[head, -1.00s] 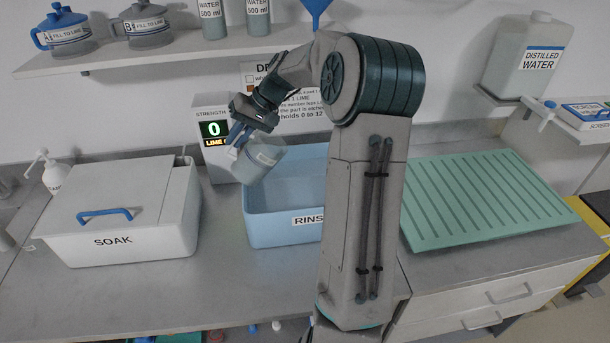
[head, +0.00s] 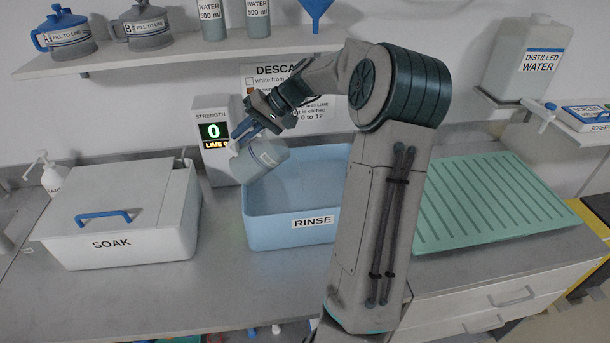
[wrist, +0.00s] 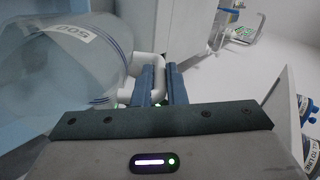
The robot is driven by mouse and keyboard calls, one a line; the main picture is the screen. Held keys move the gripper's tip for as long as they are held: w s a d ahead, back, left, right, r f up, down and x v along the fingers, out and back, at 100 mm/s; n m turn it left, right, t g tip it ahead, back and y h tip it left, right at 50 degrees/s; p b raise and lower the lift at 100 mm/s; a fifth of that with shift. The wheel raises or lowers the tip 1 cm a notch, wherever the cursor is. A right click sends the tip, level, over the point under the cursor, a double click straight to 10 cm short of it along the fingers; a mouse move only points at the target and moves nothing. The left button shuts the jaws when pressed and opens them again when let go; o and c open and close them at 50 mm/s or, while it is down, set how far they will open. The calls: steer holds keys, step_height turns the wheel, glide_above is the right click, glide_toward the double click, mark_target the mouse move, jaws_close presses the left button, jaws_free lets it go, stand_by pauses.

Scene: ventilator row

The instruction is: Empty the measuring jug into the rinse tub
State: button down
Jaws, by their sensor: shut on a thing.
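The measuring jug (head: 262,158) is a clear, greyish vessel with a white label. It hangs tilted over the left part of the blue rinse tub (head: 290,233). My gripper (head: 238,133) is shut on the jug's handle, to the upper left of its body. In the wrist view the white handle (wrist: 133,65) sits between the blue fingers (wrist: 160,85), and the jug's clear body (wrist: 65,65) lies to the left. I cannot tell whether liquid is in the jug or pouring from it. Part of the tub is hidden behind my arm.
A white SOAK box (head: 150,245) with a lid stands left of the tub. The strength display (head: 213,135), reading 0, stands behind. A green ribbed drainer (head: 490,200) lies to the right. A shelf (head: 150,58) with jugs and bottles runs above.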

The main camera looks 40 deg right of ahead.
mark_target(260, 136)
steer(key=shift+d+r+y, duration=0.25)
steer(key=shift+r+y, duration=0.05)
steer(key=shift+r, duration=0.05)
steer(key=shift+s+d+t+y+b, duration=0.45)
steer(key=shift+d+t+y, duration=0.2)
steer(key=shift+y, duration=0.25)
stand_by(2.2)
steer(key=shift+s+d+t+y+b, duration=0.35)
steer(key=shift+d+y, duration=0.35)
steer(key=shift+d, duration=0.1)
stand_by(1.6)
steer(key=shift+s+d+f+t+y, duration=0.15)
steer(key=shift+s+d+y, duration=0.2)
steer(key=shift+d, duration=0.35)
steer(key=shift+s+d+f+t+y, duration=0.15)
steer(key=shift+s+d+y, duration=0.15)
steer(key=shift+d, duration=0.35)
stand_by(0.8)
